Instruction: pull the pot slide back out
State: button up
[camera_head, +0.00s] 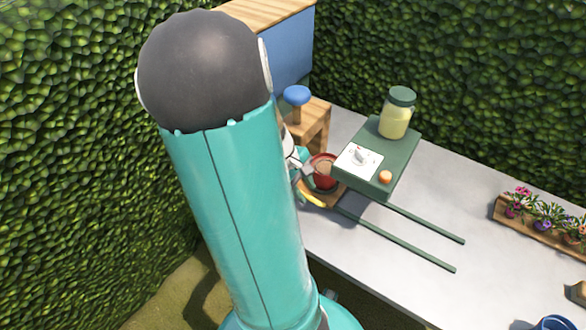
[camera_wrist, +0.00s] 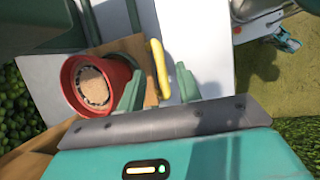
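The pot slide is a small wooden board (camera_wrist: 122,46) with a yellow bar handle (camera_wrist: 158,68) along its edge. A red pot (camera_wrist: 82,84) with a brown round top stands on it. In the head view the red pot (camera_head: 323,178) and the yellow handle (camera_head: 311,199) show beside the green stand, partly behind my arm. My gripper (camera_wrist: 160,70) is open in the wrist view. The handle lies between its two teal fingers, with a visible gap to the right finger; contact with the left one is unclear. In the head view my gripper is mostly hidden.
A green raised stand (camera_head: 405,152) holds a jar (camera_head: 397,112), a white card (camera_head: 358,161) and a small orange ball (camera_head: 385,177). Two green rails (camera_head: 400,242) extend over the grey table. A blue-topped wooden post (camera_head: 296,96) stands behind. A flower planter (camera_head: 540,222) is at right. Hedges enclose the table.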

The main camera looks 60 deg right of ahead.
jog(key=v, duration=1.2)
